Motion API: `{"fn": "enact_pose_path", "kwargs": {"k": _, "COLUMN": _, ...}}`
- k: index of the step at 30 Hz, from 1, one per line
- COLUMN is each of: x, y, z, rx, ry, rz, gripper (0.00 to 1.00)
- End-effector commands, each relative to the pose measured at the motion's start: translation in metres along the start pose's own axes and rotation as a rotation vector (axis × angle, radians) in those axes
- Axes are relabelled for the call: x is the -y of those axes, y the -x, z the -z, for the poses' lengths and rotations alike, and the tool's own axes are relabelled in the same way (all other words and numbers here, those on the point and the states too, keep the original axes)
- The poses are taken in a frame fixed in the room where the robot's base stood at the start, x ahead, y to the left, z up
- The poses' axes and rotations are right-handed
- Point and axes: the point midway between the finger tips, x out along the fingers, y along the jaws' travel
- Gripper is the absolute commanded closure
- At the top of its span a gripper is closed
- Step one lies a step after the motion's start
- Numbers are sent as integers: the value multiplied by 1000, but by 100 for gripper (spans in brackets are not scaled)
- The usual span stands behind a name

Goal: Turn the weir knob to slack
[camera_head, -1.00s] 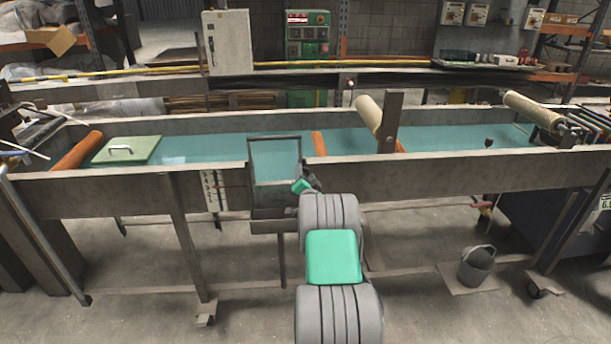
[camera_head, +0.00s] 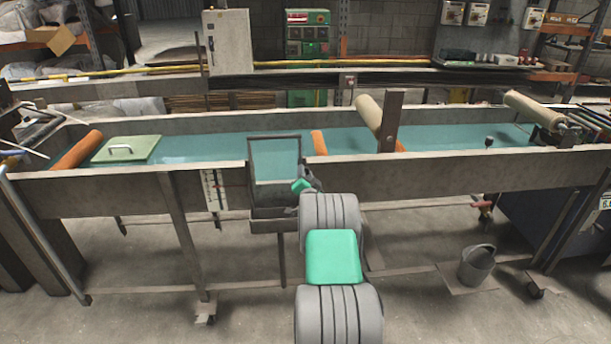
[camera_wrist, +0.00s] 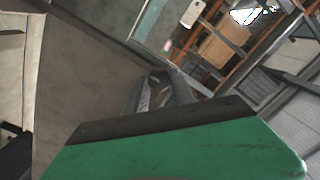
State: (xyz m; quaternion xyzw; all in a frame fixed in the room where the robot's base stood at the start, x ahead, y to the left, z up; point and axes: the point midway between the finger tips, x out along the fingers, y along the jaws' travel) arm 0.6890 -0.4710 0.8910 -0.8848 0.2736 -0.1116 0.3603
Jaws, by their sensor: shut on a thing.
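My gripper (camera_head: 308,184) is at the front wall of the long water tank, just right of the weir box (camera_head: 270,214) with its upright frame. It is shut on the weir knob, which is small and mostly hidden behind the gripper and arm in the head view. In the wrist view the green gripper body fills the bottom, and a dark grey gripper part (camera_wrist: 158,92) shows beyond it. I cannot make out the knob's pointer or setting.
The tank (camera_head: 110,190) spans the view, with teal water inside. A white scale plate (camera_head: 213,190) hangs on its front, left of the weir box. A green lid (camera_head: 135,149) lies at the left. A grey bucket (camera_head: 477,266) stands on the floor at the right.

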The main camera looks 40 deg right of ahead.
Motion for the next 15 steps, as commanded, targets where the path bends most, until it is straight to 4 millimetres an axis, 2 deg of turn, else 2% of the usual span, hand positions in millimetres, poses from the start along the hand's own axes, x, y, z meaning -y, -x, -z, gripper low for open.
{"fn": "enact_pose_path", "kwargs": {"k": 8, "x": -4, "y": 0, "z": -4, "rx": 0, "ry": 102, "rz": 0, "gripper": 100}}
{"fn": "enact_pose_path", "kwargs": {"k": 15, "x": -6, "y": 0, "z": -6, "rx": -1, "ry": 291, "rz": 1, "gripper": 100}}
